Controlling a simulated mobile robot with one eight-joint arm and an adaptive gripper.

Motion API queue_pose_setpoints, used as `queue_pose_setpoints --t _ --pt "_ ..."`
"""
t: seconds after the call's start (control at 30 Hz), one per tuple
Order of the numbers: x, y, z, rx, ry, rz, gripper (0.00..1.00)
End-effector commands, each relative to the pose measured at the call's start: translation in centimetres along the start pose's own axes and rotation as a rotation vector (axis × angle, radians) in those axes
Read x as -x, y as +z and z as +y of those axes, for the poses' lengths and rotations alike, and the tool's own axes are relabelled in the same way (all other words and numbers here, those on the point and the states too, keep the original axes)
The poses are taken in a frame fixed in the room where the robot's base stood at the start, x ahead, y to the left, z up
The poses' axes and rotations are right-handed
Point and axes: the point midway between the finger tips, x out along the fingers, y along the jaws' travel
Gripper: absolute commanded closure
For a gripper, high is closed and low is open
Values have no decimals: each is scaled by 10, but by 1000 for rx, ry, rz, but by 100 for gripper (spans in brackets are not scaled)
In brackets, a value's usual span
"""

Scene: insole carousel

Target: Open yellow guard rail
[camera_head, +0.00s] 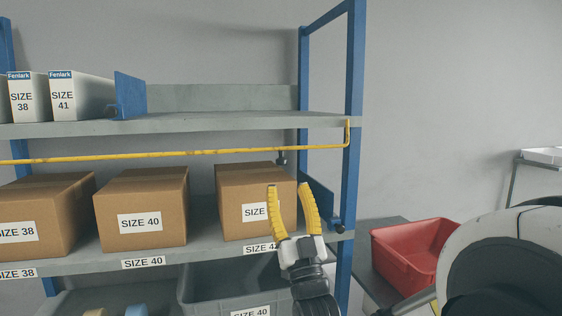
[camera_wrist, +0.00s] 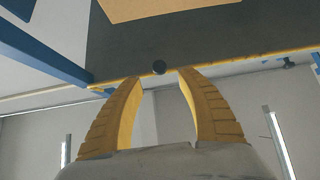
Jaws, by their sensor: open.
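The yellow guard rail (camera_head: 170,155) runs across the front of the shelf bay, above the brown boxes, and bends upward at the right blue post. A small dark knob (camera_head: 281,159) shows just under the rail near its right end. My gripper (camera_head: 288,187) is open and empty, fingers pointing up, below the rail and in front of the right-hand box. Contact cannot be told.
Brown boxes (camera_head: 140,208) stand on the middle shelf, and white boxes (camera_head: 80,96) on the upper one. A grey bin (camera_head: 215,285) is below. The blue post (camera_head: 353,70) stands right of my gripper. A red crate (camera_head: 410,252) sits farther right.

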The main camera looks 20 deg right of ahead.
Motion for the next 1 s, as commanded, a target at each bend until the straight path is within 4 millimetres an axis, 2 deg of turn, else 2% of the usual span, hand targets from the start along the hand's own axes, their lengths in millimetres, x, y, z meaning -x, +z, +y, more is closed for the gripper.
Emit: queue_pose_setpoints --t 0.2,0.4,0.77,0.8,0.93,1.0 --pt "-45 0 0 0 0 -2 54" --pt "-72 1 0 0 0 -2 54" --pt "-79 0 0 0 0 -3 54" --pt "-79 0 0 0 0 -3 59" --pt "-79 0 0 0 0 -3 98" --pt "-79 0 0 0 0 -3 100"
